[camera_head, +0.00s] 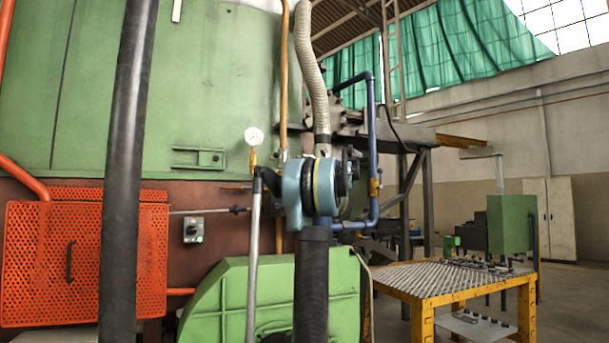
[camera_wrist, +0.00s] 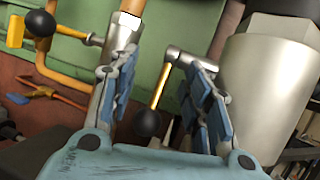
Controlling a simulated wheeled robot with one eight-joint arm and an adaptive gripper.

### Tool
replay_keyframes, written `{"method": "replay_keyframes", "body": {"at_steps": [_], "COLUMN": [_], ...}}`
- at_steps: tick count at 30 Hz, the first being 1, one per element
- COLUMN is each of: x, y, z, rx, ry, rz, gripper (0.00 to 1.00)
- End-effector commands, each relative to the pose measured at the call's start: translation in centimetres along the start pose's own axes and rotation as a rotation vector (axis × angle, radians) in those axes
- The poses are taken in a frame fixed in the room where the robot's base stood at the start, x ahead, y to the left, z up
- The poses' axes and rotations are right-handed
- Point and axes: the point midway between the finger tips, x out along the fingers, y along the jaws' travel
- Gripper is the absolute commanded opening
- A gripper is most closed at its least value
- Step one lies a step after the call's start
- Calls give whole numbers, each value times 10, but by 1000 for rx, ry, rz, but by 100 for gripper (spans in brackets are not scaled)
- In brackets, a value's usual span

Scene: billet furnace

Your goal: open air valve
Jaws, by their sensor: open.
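In the wrist view, my gripper (camera_wrist: 157,78) is open and empty, its two blue-padded fingers spread apart. A valve lever with a yellow arm (camera_wrist: 160,86) and a black ball knob (camera_wrist: 147,123) shows in the gap between the fingers. Its metal stem meets the right finger's tip in the picture; whether they touch I cannot tell. A second lever with a black ball knob (camera_wrist: 40,23) is at upper left, outside the fingers, beside a copper pipe (camera_wrist: 132,6). Which lever is the air valve I cannot tell.
A large metal fitting (camera_wrist: 268,85) stands close on the right in the wrist view. In the head view are a pressure gauge (camera_head: 254,136), a ribbed hose (camera_head: 311,65), an orange mesh guard (camera_head: 75,260) and a yellow-edged table (camera_head: 440,280). Open floor lies at far right.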

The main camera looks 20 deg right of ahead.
Motion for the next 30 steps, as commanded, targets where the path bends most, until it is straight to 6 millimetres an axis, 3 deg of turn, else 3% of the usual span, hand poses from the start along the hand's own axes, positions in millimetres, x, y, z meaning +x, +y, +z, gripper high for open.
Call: {"method": "replay_keyframes", "body": {"at_steps": [10,23,30], "x": [19,22,18], "y": [-5,-5,-9], "z": [45,53,54], "rx": [0,0,-77], "ry": [1,1,19], "rz": [1,2,-8], "gripper": [44,44,0]}}
